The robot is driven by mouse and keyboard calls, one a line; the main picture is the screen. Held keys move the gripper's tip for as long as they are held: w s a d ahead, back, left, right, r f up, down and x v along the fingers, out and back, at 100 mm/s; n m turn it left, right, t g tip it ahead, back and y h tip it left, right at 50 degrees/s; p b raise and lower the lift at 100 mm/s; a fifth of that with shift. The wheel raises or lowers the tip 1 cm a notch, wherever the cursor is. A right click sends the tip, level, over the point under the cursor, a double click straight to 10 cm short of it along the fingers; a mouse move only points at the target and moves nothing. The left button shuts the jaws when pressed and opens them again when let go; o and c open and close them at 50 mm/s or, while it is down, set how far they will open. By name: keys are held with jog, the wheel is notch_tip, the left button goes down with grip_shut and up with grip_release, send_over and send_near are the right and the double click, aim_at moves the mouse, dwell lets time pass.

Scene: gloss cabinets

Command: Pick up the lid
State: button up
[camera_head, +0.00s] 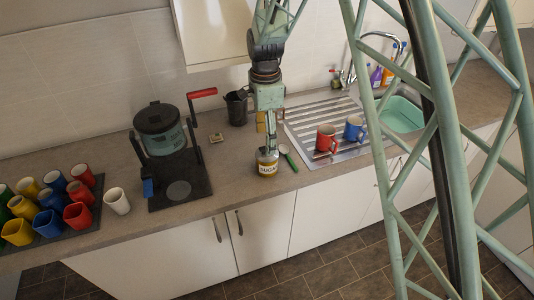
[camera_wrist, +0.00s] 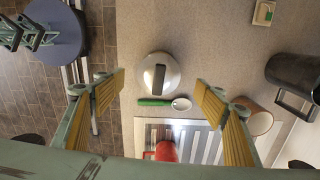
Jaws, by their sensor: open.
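The lid (camera_wrist: 159,76) is round and silvery with a dark bar handle across its top. In the wrist view it lies between my two fingers, nearer the picture's top than the spoon. In the head view a jar labelled SUGAR (camera_head: 268,168) stands on the counter directly below my gripper (camera_head: 267,143); its top is hard to make out there. In the wrist view my gripper (camera_wrist: 160,82) has its yellow-padded fingers wide apart, one on each side of the lid, with nothing held. The gap in height between fingertips and lid is hard to tell.
A green spoon (camera_head: 288,157) lies beside the jar. A red mug (camera_head: 326,138) and a blue mug (camera_head: 354,129) stand on the drainer. A dark pitcher (camera_head: 237,107) and a coffee maker (camera_head: 160,130) stand left of my arm. Several coloured cups fill a tray (camera_head: 98,205).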

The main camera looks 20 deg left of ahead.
jog(key=shift+d+f, duration=0.15)
jog(key=shift+f, duration=0.55)
jog(key=shift+d+f, duration=0.15)
jog(key=shift+f, duration=0.55)
jog(key=shift+w+f, duration=0.1)
jog(key=shift+f, duration=1.05)
jog(key=shift+c, duration=0.3)
